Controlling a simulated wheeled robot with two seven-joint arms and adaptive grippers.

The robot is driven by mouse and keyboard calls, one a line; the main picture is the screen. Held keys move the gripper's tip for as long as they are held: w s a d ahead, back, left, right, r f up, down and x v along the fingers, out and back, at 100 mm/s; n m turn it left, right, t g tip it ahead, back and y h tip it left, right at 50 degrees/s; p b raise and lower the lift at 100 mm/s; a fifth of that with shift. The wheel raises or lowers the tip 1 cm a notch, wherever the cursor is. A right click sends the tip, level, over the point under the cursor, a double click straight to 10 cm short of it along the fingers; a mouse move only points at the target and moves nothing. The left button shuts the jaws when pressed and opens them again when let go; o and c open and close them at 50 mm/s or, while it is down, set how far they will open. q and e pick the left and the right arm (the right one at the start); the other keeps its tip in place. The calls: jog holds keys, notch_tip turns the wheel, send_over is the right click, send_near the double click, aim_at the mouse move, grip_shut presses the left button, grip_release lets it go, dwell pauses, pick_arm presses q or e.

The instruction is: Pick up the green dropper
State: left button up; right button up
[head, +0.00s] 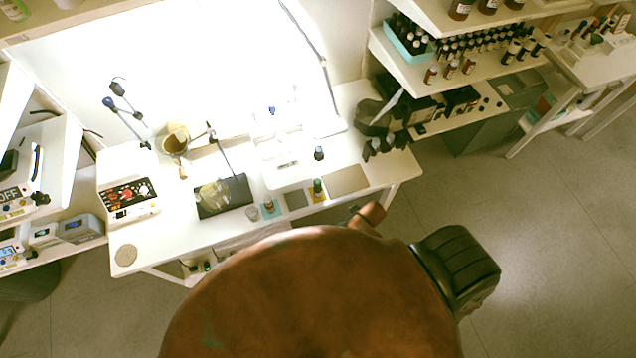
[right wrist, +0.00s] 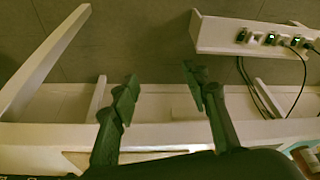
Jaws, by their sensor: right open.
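In the head view a small dark bottle with a green top, which looks like the green dropper (head: 317,187), stands upright on a small yellowish mat near the front edge of the white table (head: 225,235). My right gripper (right wrist: 160,73) shows in the right wrist view. Its two dark fingers are apart with nothing between them, and the table's edge and floor lie behind them. The dropper cannot be made out for sure in the wrist view. I cannot pick out either gripper in the head view.
A teal-and-red small item (head: 268,206), a dark bottle (head: 319,153) and a black tray (head: 223,196) stand near the dropper. A power strip (right wrist: 225,35) with cables shows in the wrist view. A large brown shape blocks the head view's lower middle.

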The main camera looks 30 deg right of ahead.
notch_tip(320, 180, up, 5)
jog(key=w, duration=0.2)
notch_tip(320, 180, up, 17)
jog(key=n+y+p, duration=0.2)
jog(key=n+p, duration=0.3)
send_over(318, 181)
jog(key=s+d, duration=0.2)
jog(key=shift+a+p+x, duration=0.15)
jog(key=shift+p+x, duration=0.05)
jog(key=shift+x, duration=1.7)
jog(key=shift+a+p+x, duration=0.1)
jog(key=shift+p+x, duration=0.05)
jog(key=shift+x, duration=1.75)
jog(key=shift+s, duration=0.1)
jog(key=shift+c, duration=0.3)
jog(key=shift+r, duration=0.1)
jog(key=c, duration=0.7)
